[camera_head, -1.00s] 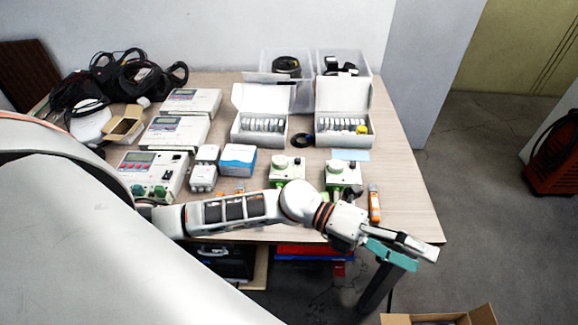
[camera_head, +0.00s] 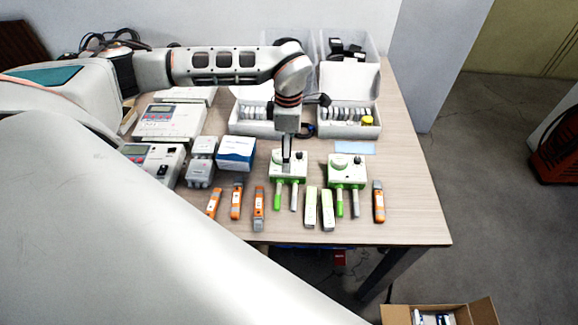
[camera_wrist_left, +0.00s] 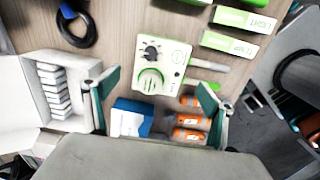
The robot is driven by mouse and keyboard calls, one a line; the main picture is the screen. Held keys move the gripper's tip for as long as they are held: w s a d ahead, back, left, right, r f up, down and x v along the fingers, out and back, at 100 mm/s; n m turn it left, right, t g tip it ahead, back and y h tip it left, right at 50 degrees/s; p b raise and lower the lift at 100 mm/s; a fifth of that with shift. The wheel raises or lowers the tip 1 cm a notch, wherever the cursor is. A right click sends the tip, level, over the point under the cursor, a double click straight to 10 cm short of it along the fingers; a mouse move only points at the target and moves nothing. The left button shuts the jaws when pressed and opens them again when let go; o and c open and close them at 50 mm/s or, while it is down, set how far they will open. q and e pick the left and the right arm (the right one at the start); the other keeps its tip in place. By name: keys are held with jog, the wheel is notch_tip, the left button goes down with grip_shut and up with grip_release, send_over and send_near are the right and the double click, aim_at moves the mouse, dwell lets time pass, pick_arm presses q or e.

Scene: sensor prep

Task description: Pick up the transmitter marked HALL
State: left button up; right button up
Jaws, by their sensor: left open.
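My left gripper (camera_head: 287,158) points down over the nearer-left white-and-green knob device (camera_head: 298,168). In the left wrist view, this gripper (camera_wrist_left: 160,78) is open and empty, its teal-lined fingers on either side of the device (camera_wrist_left: 150,62). White-and-green transmitters marked LIGHT (camera_wrist_left: 243,19) and TEMP (camera_wrist_left: 230,43) lie beyond it. They also show as two bars (camera_head: 311,207) at the table's front. Several orange-and-grey pieces (camera_head: 236,199) lie left of them; their labels are too small to read. I can read no HALL mark. My right gripper does not show.
A blue-and-white box (camera_head: 236,153) stands left of the device. A second knob device (camera_head: 347,171) is to the right. Open white boxes (camera_head: 349,129) stand behind. A cardboard box (camera_head: 398,314) is on the floor.

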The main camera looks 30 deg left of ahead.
aim_at(288, 180)
pick_arm(q)
notch_tip(288, 180, down, 7)
jog(key=shift+w+r, duration=0.1)
jog(key=shift+r, duration=0.1)
jog(key=c, duration=1.2)
